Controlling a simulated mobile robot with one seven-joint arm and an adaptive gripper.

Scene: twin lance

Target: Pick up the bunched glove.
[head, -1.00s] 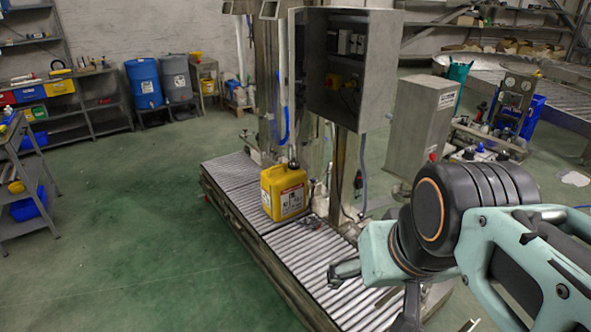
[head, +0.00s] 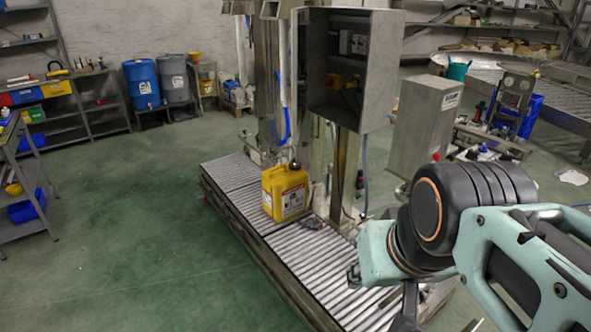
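A small dark, crumpled thing with a hint of red (head: 318,227) lies on the roller conveyor, just right of the yellow canister; it may be the bunched glove, but it is too small to be sure. My gripper (head: 353,276) is over the conveyor, nearer the camera than that thing and apart from it in the picture. It is mostly hidden behind my wrist, so its fingers cannot be made out. I see nothing held in it.
The yellow canister (head: 285,192) stands upright on the roller conveyor (head: 300,254). A metal post and an open grey control cabinet (head: 378,60) rise behind the conveyor. A grey box (head: 425,125) stands to the right. The green floor on the left is clear.

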